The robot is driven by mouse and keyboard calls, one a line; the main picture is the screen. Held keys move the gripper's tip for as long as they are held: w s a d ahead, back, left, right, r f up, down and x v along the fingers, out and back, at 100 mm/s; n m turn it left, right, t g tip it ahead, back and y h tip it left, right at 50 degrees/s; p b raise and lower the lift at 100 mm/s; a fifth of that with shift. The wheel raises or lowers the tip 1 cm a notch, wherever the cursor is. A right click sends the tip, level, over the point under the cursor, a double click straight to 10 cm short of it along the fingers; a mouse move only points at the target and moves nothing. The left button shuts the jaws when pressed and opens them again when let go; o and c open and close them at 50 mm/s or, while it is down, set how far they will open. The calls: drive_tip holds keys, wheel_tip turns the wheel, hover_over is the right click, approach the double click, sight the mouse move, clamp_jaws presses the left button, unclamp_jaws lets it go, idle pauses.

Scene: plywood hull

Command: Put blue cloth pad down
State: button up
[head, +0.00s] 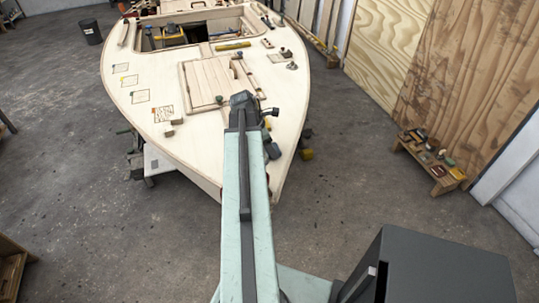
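My arm reaches forward from the bottom of the head view, over the bow of the plywood hull (125,62). My gripper (243,100) is at the arm's far end, above the pale deck near a raised hatch panel. It is small and dark here, and the arm hides part of it. I cannot tell whether its fingers are open or shut, or whether they hold anything. I cannot make out a blue cloth pad for certain in this view.
The raised hatch panel (207,82) lies on the foredeck. Paper notes (140,97) and small blocks lie to its left. Tools rest by the cockpit opening. A low wooden bench (440,185) with small items stands at right. A dark bin (90,32) stands at left.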

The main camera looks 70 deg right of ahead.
drive_tip(key=shift+f, duration=0.2)
drive_tip(key=o, duration=1.2)
drive_tip(key=shift+r, duration=0.1)
drive_tip(key=shift+r+p, duration=0.25)
drive_tip(key=shift+p, duration=0.1)
drive_tip(key=p+v, duration=1)
drive_tip(key=v, duration=0.1)
drive_tip(key=shift+w+a+r+p, duration=0.15)
drive_tip(key=shift+r+p, duration=0.2)
drive_tip(key=shift+p, duration=0.05)
